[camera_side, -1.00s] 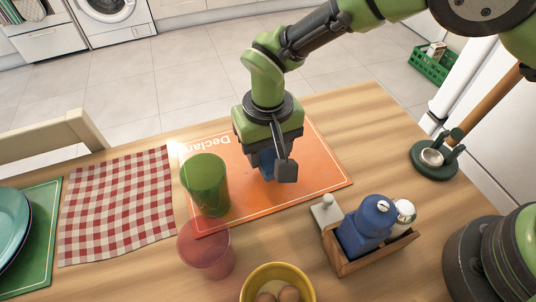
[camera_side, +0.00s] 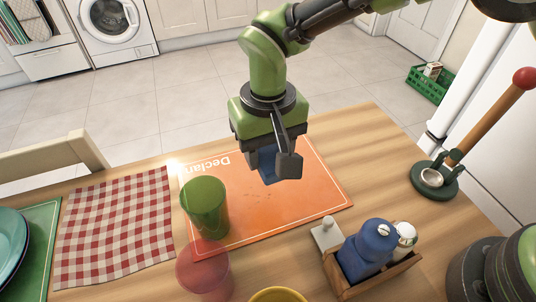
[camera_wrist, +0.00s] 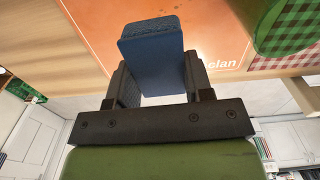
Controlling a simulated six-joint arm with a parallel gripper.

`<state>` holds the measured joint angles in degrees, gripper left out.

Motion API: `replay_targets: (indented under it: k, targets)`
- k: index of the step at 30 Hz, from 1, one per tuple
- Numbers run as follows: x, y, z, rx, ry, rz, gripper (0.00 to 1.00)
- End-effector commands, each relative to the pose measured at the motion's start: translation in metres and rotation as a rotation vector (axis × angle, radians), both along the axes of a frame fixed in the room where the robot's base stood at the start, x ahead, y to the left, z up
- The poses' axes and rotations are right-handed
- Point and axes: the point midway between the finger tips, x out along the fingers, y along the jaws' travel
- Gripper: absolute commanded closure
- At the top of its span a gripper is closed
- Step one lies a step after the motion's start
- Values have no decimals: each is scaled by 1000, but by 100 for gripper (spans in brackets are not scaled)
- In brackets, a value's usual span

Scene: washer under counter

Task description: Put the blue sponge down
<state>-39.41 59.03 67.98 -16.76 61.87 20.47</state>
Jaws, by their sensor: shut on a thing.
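My gripper (camera_side: 275,163) is over the orange placemat on the wooden table, pointing down. It is shut on the blue sponge (camera_side: 266,168), which is mostly hidden behind the fingers in the side view. In the wrist view the blue sponge (camera_wrist: 153,58) sits between the two dark fingers, with its end sticking out past them. The orange placemat (camera_side: 310,200) lies beneath it. I cannot tell exactly how far the sponge is above the mat.
A green cup (camera_side: 205,208) stands on the mat's left part, with a red cup (camera_side: 204,272) in front. A wooden caddy (camera_side: 372,278) with a blue grinder stands at right front. A checkered cloth (camera_side: 117,225) lies left. The mat's right part is clear.

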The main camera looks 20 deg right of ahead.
Motion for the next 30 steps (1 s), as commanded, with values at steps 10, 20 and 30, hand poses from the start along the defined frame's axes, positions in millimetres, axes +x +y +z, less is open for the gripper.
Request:
replay_targets:
  k: [10, 20, 30]
  targets:
    - [0, 0, 3, 0, -1, 0, 72]
    - [0, 0, 3, 0, 0, 0, 72]
    - [28, -94, 9, -1, 0, -28, 72]
